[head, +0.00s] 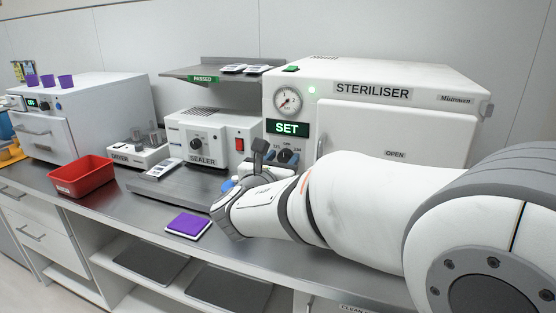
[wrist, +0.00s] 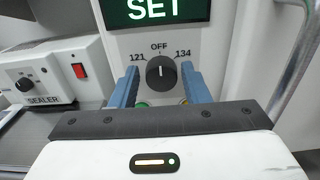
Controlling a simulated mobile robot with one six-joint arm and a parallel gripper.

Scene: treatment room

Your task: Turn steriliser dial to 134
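The white steriliser (head: 390,85) stands on the counter at the right of the head view, its door shut. Its black dial (wrist: 160,76) sits below the green SET display (wrist: 150,10), with 121 marked at left, OFF at top and 134 at right. The dial looks upright, towards OFF. My gripper (wrist: 160,68) is open, with one blue finger on each side of the dial. Gaps show between fingers and knob in the wrist view, so I see no grip. The dial (head: 287,156) is partly hidden by my gripper in the head view.
The sealer (head: 205,140) stands left of the steriliser. The door handle (wrist: 298,65) runs close at the right of the wrist view. A red bin (head: 82,178) and a purple pad (head: 188,224) are on the counter. Green and amber parts show below the dial.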

